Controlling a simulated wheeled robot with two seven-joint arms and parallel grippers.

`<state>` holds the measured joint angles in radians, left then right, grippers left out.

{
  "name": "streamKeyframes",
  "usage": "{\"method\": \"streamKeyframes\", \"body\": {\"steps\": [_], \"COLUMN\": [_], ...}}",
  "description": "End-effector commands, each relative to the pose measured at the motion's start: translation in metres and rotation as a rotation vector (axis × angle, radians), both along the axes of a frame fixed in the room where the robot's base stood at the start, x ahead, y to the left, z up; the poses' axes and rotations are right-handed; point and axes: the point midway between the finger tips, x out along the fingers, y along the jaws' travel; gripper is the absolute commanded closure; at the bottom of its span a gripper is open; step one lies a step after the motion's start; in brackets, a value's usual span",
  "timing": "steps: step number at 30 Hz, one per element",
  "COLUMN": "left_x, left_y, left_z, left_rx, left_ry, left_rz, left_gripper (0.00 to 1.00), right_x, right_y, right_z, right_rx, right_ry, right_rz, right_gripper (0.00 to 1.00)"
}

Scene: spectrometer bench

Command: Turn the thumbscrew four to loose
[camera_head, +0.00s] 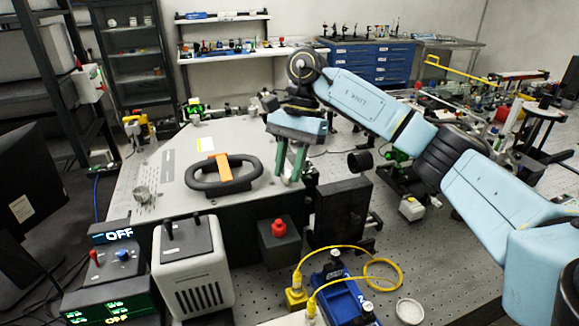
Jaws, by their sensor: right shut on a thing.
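The grey spectrometer cover (170,170) has a black ring-shaped handle (225,178) with an orange strip across it. My right gripper (291,178) reaches in from the right and points down at the cover's right front corner. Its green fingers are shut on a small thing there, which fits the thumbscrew. The fingers hide most of it, so I cannot read its number or how far it is turned. My left gripper is not in view.
A black box with a red button (279,228) stands in front of the cover's corner. A grey ventilated unit (192,268) and a control box reading OFF (110,278) stand at the front left. A yellow cable (335,249) loops over the perforated bench.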

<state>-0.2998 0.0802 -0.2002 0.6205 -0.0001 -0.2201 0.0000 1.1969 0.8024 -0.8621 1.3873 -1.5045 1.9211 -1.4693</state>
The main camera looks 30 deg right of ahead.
Motion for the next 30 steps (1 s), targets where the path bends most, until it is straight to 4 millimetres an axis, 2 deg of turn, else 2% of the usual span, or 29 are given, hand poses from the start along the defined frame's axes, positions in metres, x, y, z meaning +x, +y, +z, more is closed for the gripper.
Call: {"method": "streamKeyframes", "body": {"steps": [9,22,23,27,30], "left_x": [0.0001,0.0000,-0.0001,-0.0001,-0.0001], "left_y": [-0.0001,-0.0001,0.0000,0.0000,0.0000], "left_z": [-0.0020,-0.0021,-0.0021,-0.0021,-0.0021], "left_rx": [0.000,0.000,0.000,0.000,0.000], "left_ry": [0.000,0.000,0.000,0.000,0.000], "left_rz": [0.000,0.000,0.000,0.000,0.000], "left_gripper": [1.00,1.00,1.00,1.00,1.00], "right_x": [0.0009,0.0007,0.0007,0.0007,0.0006], "right_y": [0.0003,0.0004,0.0004,0.0004,0.0003], "right_z": [0.0008,0.0009,0.0009,0.0007,0.0004], "right_rx": [0.001,0.000,0.000,0.000,-0.001], "right_ry": [-0.003,-0.002,-0.002,-0.002,-0.001], "right_rz": [0.083,0.091,0.091,0.091,0.091], "right_gripper": [0.97,0.97,0.73,0.54,0.52]}}
